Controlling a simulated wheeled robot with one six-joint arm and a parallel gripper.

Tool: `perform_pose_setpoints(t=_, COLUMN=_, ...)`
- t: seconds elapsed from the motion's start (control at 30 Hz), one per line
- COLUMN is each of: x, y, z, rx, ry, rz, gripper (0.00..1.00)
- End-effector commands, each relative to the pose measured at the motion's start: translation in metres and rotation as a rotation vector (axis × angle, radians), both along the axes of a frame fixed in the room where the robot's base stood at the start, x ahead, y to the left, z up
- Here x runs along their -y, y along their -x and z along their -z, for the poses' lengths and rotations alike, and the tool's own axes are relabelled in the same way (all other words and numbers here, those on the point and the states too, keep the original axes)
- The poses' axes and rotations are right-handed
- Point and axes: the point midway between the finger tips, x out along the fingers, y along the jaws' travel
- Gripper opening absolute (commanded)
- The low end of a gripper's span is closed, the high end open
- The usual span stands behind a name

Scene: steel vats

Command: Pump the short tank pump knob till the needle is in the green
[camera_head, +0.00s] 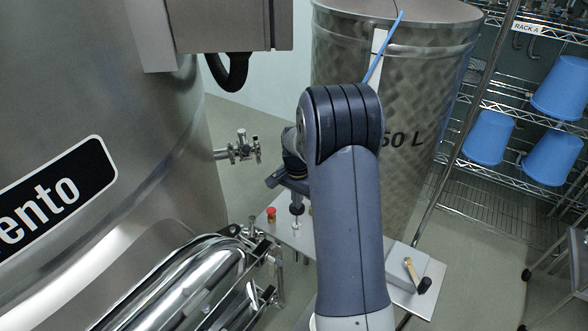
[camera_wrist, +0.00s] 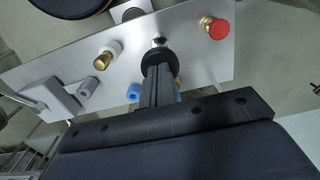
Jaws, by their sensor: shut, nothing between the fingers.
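My gripper (camera_wrist: 158,80) is shut with nothing between its fingers. In the wrist view its fingers end over a round black knob (camera_wrist: 156,60) on a light metal panel (camera_wrist: 205,75). In the head view the black knob (camera_head: 296,209) stands on a thin shaft above the panel (camera_head: 345,252), with my gripper (camera_head: 295,190) just above it. I cannot tell whether the fingertips touch the knob. The fingers hide part of it. No gauge needle can be read in either view.
A red knob (camera_head: 271,214) stands left of the black knob. A brass-and-white fitting (camera_wrist: 105,56) and a blue one (camera_wrist: 133,92) are also on the panel. A lever box (camera_head: 414,264) sits at its right end. Steel vats (camera_head: 185,130) and a pipe valve (camera_head: 240,150) are close by.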

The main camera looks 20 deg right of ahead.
Motion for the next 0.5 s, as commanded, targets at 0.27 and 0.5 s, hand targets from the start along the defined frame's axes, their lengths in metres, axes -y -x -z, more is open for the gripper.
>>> perform_pose_setpoints(t=0.27, x=0.0, y=0.0, z=0.011, rx=-0.001, ry=0.0, rz=0.0, gripper=0.0)
perform_pose_setpoints(t=0.5, x=0.0, y=0.0, z=0.034, rx=-0.001, ry=0.0, rz=0.0, gripper=0.0)
